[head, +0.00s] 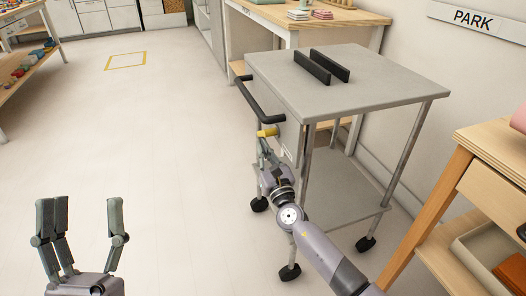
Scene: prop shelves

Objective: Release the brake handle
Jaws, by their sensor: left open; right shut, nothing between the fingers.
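A grey cart (375,82) stands right of centre in the head view, with a black push bar (262,101) on its left side. A short yellow brake handle (268,132) sticks out of the cart's left side below the bar. My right gripper (263,149) is just below the yellow handle, shut with nothing held. Whether its fingertips touch the handle I cannot tell. My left gripper (82,215) is open and empty over the floor at the lower left, well away from the cart.
A PARK sign (473,18) is on the right wall. A wooden unit (497,145) stands close at the right, and a table (275,14) stands behind the cart. A yellow square (126,61) marks the floor at the back left. The floor left of the cart is clear.

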